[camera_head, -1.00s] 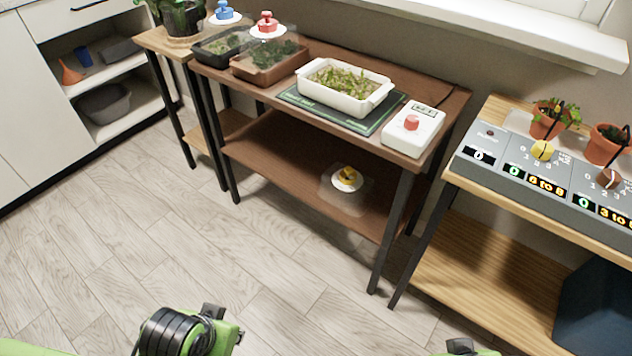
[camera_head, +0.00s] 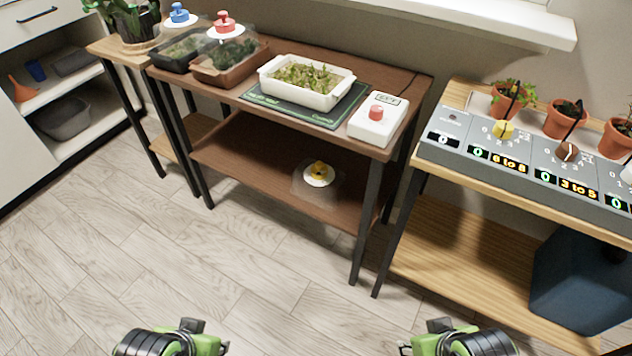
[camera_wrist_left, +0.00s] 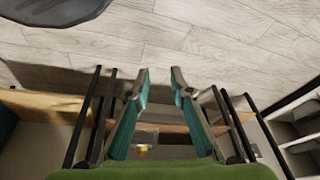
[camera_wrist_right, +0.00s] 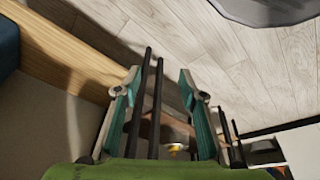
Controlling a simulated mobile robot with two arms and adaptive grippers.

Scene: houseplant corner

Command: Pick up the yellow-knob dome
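The yellow-knob dome (camera_head: 319,176) is a clear cover with a white disc and yellow knob. It sits on the lower shelf (camera_head: 252,168) of the brown table, near the right end. It also shows small in the left wrist view (camera_wrist_left: 143,150) and the right wrist view (camera_wrist_right: 176,150). In the head view, my left gripper (camera_head: 205,335) and my right gripper (camera_head: 425,335) are at the bottom edge, well apart from the dome. Both wrist views show the fingers spread with nothing held between the left fingers (camera_wrist_left: 161,85) or the right fingers (camera_wrist_right: 165,85).
The brown tabletop holds a white tray of seedlings (camera_head: 307,100) on a green mat, a white button box (camera_head: 378,124) and domed trays with red (camera_head: 224,22) and blue (camera_head: 179,13) knobs. A control-panel table (camera_head: 470,160) stands right. Table legs (camera_head: 367,220) flank the shelf. Floor in front is clear.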

